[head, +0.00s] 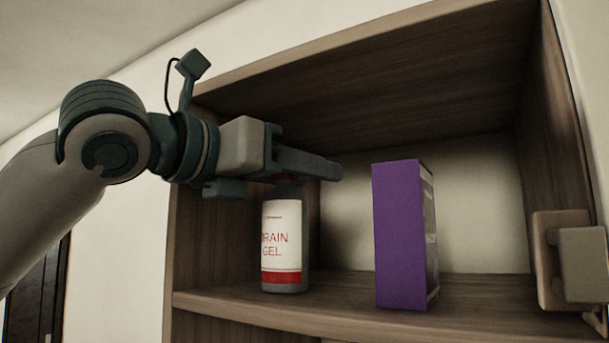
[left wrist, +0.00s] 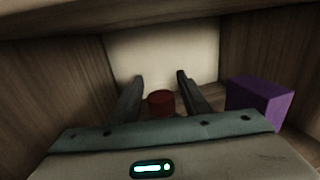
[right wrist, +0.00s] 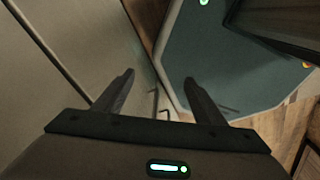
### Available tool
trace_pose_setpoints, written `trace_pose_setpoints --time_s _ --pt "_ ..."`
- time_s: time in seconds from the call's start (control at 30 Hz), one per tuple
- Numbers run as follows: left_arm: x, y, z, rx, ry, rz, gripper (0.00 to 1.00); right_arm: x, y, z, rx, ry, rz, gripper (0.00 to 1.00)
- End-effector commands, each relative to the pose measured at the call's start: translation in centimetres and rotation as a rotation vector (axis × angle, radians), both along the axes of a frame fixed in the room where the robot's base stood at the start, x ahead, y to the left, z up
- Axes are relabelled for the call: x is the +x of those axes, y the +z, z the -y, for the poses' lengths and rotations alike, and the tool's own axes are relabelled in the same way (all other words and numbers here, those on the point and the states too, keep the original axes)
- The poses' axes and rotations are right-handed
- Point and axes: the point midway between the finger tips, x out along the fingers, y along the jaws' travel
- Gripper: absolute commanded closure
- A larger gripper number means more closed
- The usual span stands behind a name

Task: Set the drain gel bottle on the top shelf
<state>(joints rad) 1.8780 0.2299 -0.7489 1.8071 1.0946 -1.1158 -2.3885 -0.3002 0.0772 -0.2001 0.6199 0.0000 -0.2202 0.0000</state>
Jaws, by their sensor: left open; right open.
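The drain gel bottle (head: 284,245) stands upright on the top shelf (head: 340,305), near its left wall, with its white and red label facing out. My left gripper (head: 325,170) is level with the bottle's top and hides its cap in the head view. In the left wrist view the red cap (left wrist: 161,102) lies between the two spread fingers of my left gripper (left wrist: 160,85), with gaps at the sides. My right gripper (right wrist: 160,90) is open and empty, away from the shelf, and shows only in the right wrist view.
A purple box (head: 400,235) stands on the shelf to the right of the bottle, with a gap between them; it also shows in the left wrist view (left wrist: 258,100). A beige handle-like block (head: 575,262) is at the cabinet's right edge.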

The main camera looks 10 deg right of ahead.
Motion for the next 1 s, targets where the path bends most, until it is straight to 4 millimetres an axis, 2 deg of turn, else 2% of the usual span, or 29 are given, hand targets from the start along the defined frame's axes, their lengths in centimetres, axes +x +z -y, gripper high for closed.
trace_pose_setpoints --time_s 0.27,0.7,1.0 --pt "-1.6 -0.4 -2.8 -0.001 0.003 0.002 0.57 0.0 -1.9 0.0 0.000 0.000 0.000 0.36" --pt "-5.5 -0.2 -8.9 -0.001 0.002 0.002 0.57 0.0 -4.9 0.3 -0.003 0.001 0.001 0.36" --pt "-6.3 -0.1 -10.1 0.000 0.001 0.000 0.57 0.0 -5.2 0.5 -0.005 0.002 0.001 0.36"
